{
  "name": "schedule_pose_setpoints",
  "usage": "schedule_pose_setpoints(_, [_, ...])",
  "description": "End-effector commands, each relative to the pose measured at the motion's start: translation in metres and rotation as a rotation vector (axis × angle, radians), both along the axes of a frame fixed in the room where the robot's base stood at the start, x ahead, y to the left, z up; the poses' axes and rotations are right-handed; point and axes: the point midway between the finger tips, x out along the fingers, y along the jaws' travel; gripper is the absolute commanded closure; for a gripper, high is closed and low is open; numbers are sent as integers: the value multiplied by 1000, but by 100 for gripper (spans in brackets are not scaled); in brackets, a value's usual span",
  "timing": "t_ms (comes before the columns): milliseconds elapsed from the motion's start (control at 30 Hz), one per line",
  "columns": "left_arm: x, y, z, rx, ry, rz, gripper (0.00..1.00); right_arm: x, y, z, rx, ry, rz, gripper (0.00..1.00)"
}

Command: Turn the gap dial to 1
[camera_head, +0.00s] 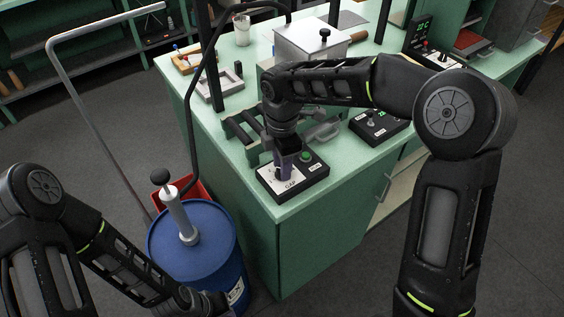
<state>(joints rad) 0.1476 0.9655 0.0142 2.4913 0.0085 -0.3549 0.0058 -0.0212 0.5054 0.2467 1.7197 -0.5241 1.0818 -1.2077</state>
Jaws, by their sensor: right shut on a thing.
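The gap dial sits on a small black control box with a white plate marked GAP (291,185), at the near corner of the green bench. The dial knob is mostly hidden by my right gripper (285,172), which points down and is shut on it. The dial's pointer and setting cannot be read. A green button (306,156) is on the same box, right of the gripper. My left arm comes in at the lower left, beside the blue drum; its gripper is not visible.
A second control box (379,124) with a green display stands further right on the bench (330,205). A metal-lidded box (312,42) stands behind my right forearm. The blue drum (200,250) with a pump stands left of the bench, near a red bin (187,190).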

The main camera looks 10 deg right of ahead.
Motion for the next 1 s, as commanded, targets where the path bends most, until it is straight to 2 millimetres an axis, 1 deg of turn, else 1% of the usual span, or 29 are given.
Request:
schedule_pose_setpoints(700, [-3, 1, 22, 6, 9, 2, 100, 0, -1, 2, -1, 0, 678, 100])
schedule_pose_setpoints(1000, [-3, 3, 30, 8, 12, 3, 100, 0, 0, 1, 0, 0, 903, 100])
